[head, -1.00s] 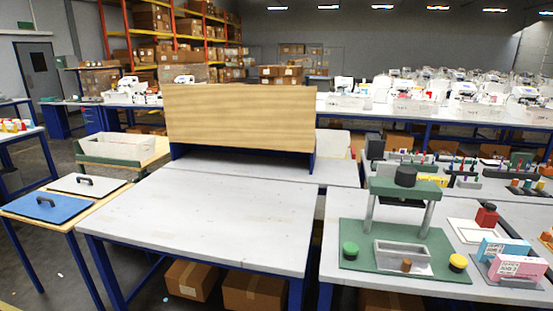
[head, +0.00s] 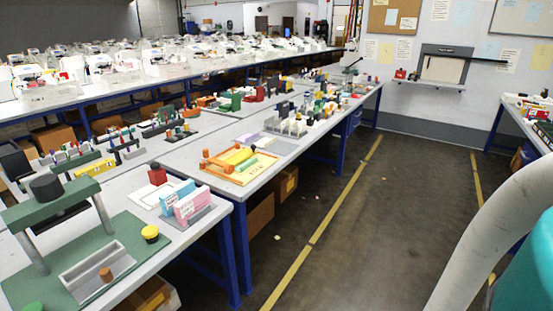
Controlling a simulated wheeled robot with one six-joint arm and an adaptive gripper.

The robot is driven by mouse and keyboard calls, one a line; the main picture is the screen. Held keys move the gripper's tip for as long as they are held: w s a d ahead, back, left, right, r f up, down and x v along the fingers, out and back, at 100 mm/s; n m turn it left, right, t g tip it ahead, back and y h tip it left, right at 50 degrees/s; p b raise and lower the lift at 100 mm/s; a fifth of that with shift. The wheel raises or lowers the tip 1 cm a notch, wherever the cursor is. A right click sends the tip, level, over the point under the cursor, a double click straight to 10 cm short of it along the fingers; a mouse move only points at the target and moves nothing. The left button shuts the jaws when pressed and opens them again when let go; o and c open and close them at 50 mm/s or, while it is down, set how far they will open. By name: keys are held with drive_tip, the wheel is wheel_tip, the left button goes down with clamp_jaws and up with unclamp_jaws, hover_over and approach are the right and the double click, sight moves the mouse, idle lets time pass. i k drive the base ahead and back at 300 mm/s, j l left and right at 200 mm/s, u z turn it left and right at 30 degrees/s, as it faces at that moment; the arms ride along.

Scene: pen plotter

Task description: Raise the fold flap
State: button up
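I cannot pick out a fold flap for certain in the head view. A dark-framed unit with a pale panel (head: 443,68) is on the far wall at the right, above a narrow shelf; it is too small to tell whether it has a flap. My gripper is out of view. Only a pale curved link and a teal part of my arm show at the right edge.
A long bench (head: 215,209) runs from lower left to the back. It carries a green press (head: 129,241), pink and blue boxes (head: 192,207) and an orange-framed fixture (head: 239,160). The aisle floor (head: 375,215) with yellow lines is clear at the right.

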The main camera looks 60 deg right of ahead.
sight(240, 157)
drive_tip(key=i+z, duration=0.1)
drive_tip(key=z, duration=0.35)
drive_tip(key=i+z, duration=0.1)
drive_tip(key=z, duration=0.35)
drive_tip(key=k+l+z, duration=0.25)
drive_tip(key=k+j, duration=0.05)
drive_tip(key=j, duration=0.05)
